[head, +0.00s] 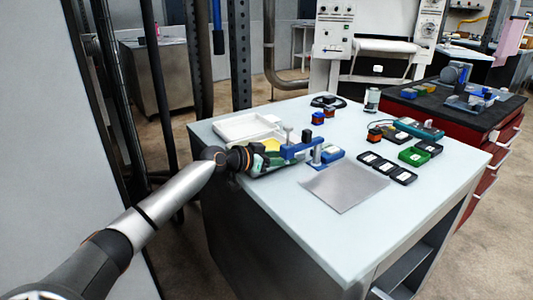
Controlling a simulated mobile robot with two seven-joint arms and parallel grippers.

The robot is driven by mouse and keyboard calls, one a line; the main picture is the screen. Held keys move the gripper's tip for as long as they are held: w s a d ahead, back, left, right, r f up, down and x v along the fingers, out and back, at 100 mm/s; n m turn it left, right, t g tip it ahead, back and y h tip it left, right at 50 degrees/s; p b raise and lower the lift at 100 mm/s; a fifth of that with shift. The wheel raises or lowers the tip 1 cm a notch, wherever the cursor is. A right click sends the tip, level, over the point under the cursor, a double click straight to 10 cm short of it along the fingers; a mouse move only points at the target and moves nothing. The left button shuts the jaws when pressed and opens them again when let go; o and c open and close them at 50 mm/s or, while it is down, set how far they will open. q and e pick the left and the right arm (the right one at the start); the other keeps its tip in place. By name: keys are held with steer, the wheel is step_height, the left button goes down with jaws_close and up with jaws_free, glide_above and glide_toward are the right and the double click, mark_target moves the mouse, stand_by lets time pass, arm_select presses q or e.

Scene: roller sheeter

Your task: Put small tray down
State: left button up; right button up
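My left arm comes in from the left, with its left gripper (262,160) low over the table's left edge, beside a blue fixture. The fingers are small and partly hidden among green and dark parts, so I cannot tell whether they are open or hold something. A white tray (240,129) lies just behind the gripper on the worktable (260,190). Which one is the small tray is not clear. My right gripper is out of view.
A blue fixture (294,150) stands by the gripper. A grey metal sheet (344,186) lies in front of it. Small blue-orange blocks (318,117), a can (372,99) and a teal meter (419,128) stand farther back. A red cabinet (483,155) is at right.

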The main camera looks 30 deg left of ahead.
arm_select(q)
jaws_close()
stand_by(1.1)
steer(key=shift+r, duration=0.1)
